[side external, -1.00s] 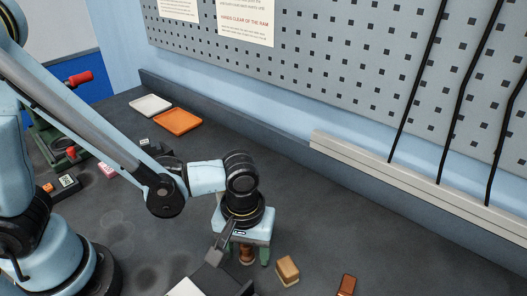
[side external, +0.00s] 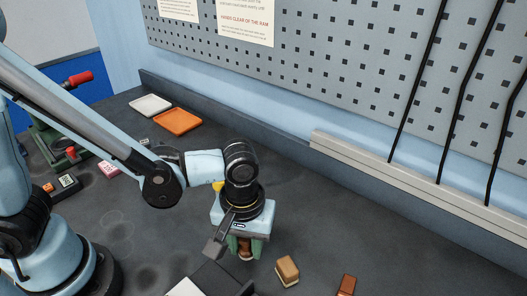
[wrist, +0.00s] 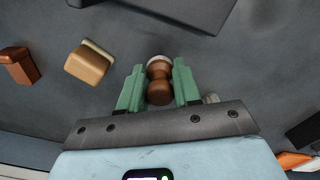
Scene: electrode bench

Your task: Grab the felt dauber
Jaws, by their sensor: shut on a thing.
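The felt dauber, a turned brown wooden piece with a rounded knob (wrist: 159,91), stands between my gripper's green fingers in the wrist view. In the side external view only a little of the dauber (side external: 245,254) shows below the gripper. My gripper (wrist: 158,80) points down and is shut on the dauber, with one finger on each side. It also shows in the side external view (side external: 245,247).
A tan block with a pale face (side external: 287,270) and a reddish-brown block (side external: 346,285) lie right of my gripper. A dark box (side external: 215,282) is close in front. An orange tray (side external: 178,121) and a white tray (side external: 150,105) lie farther back. Bench right of the trays is clear.

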